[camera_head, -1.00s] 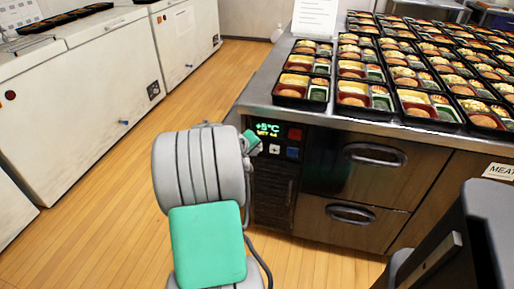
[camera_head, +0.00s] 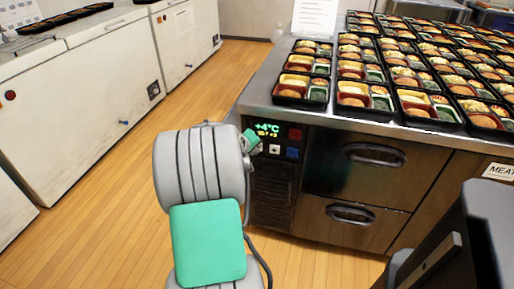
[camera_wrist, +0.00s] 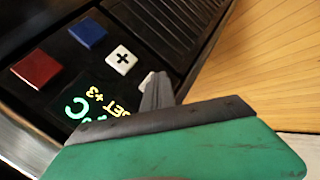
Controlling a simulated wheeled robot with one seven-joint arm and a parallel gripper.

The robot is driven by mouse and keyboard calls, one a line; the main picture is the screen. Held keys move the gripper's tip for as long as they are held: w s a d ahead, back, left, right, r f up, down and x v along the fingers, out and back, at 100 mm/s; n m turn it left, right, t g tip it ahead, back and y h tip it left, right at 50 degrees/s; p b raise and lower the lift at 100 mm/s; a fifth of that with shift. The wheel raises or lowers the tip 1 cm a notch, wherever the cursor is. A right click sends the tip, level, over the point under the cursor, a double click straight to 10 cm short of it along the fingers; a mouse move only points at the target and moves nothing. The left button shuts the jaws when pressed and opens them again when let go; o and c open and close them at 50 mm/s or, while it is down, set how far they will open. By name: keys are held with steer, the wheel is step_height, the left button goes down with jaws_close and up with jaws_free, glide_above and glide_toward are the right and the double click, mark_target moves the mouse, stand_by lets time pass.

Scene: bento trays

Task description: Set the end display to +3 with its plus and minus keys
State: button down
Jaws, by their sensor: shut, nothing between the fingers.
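The end display (camera_head: 267,129) on the dark panel of the counter reads +4°C in large green digits in the head view. Its smaller yellow line reads SET +3 in the wrist view (camera_wrist: 104,102). The white plus key (camera_wrist: 121,59) is uncovered. Another white key (camera_wrist: 147,80) is mostly hidden behind my fingertips, and its mark does not show. My gripper (camera_wrist: 157,92) is shut and empty, its tips at this part-hidden key; I cannot tell whether they touch it. In the head view my gripper's green part (camera_head: 251,141) is in front of the panel's left side.
A red key (camera_wrist: 36,69) and a blue key (camera_wrist: 87,33) are close to the plus key. Drawers with bar handles (camera_head: 375,155) are right of the panel. Several filled bento trays (camera_head: 301,87) cover the counter above. The wooden floor (camera_head: 110,190) to the left is clear.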

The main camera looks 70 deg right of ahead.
steer(key=shift+s+a, duration=0.1)
steer(key=shift+a, duration=0.6)
steer(key=shift+s+a+p, duration=0.2)
steer(key=shift+a+p, duration=0.2)
steer(key=shift+a, duration=0.85)
steer(key=shift+s+a+p, duration=0.2)
steer(key=shift+a+p, duration=0.15)
steer(key=shift+a, duration=0.85)
steer(key=shift+r, duration=0.1)
steer(key=w+a+r+n+t+y+p, duration=0.1)
steer(key=w+a+r+t+y+p, duration=0.1)
steer(key=w+a+r+p, duration=0.65)
steer(key=w+a+r+n+t+y+p, duration=0.1)
steer(key=w+a+r+t+y+p, duration=0.15)
steer(key=w+a+r, duration=0.7)
steer(key=s+a+r+n+y+p, duration=0.1)
steer(key=s+a+r+p, duration=0.1)
steer(key=a, duration=0.7)
steer(key=s+a+r+n+y+p, duration=0.2)
steer(key=a+r+p, duration=0.3)
steer(key=a, duration=0.5)
steer(key=s+a+r+n+y+p, duration=0.1)
steer(key=s+a+r+p, duration=0.2)
steer(key=a, duration=0.7)
steer(key=shift+s+r+g, duration=0.15)
steer(key=shift+s+g, duration=0.3)
steer(key=shift+s, duration=0.15)
